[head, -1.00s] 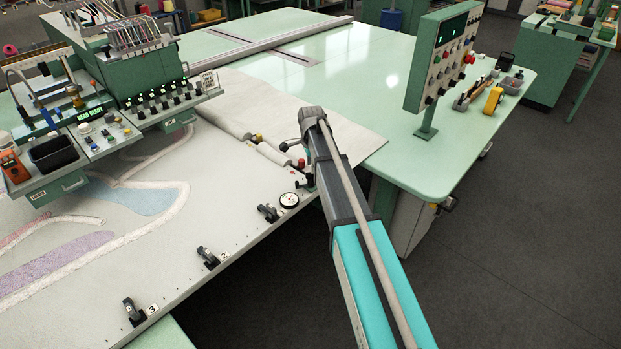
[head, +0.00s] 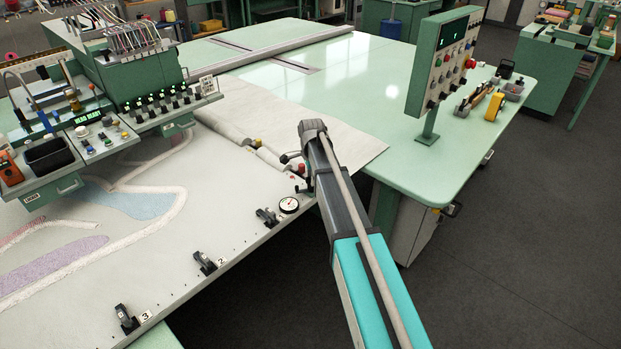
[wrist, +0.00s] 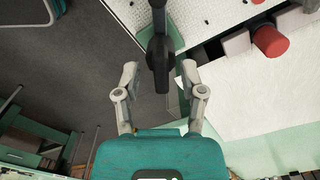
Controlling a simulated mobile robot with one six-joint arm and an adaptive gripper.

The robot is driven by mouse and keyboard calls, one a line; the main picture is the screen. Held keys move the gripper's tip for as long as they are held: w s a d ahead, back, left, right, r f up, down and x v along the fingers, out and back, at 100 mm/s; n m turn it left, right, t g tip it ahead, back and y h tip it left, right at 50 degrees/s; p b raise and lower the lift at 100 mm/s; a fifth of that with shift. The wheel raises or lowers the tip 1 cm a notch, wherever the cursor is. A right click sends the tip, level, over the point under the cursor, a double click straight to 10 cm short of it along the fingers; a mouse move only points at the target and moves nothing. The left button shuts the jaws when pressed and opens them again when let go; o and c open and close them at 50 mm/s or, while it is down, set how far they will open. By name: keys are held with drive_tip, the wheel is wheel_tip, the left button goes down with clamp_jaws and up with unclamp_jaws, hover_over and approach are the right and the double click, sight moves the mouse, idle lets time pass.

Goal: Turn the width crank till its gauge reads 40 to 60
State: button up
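The round white gauge (head: 289,204) sits on the table's front edge, left of my arm; its needle is too small to read. In the wrist view a dark crank-like part (wrist: 158,50) stands in front of my gripper (wrist: 159,76). The two grey fingers are spread, one on each side of this part, with gaps visible. I cannot tell whether either finger touches it. In the head view my wrist hides most of the gripper. A red knob (head: 301,168) is close beside my arm; a red cylinder also shows in the wrist view (wrist: 270,40).
Black clamps (head: 205,262) line the cloth edge to the left. The tufting head (head: 165,110) stands over the cloth at the left. A control panel (head: 445,58) stands on the green table (head: 360,60) at the right. Open floor (head: 510,230) lies to the right.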

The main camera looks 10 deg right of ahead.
clamp_jaws()
drive_tip(key=shift+a, duration=0.1)
drive_tip(key=shift+s+n, duration=0.1)
drive_tip(key=shift+n, duration=0.4)
drive_tip(key=n, duration=0.3)
drive_tip(key=shift+n, duration=0.4)
drive_tip(key=n, duration=1)
drive_tip(key=shift+n, duration=0.4)
drive_tip(key=n, duration=0.5)
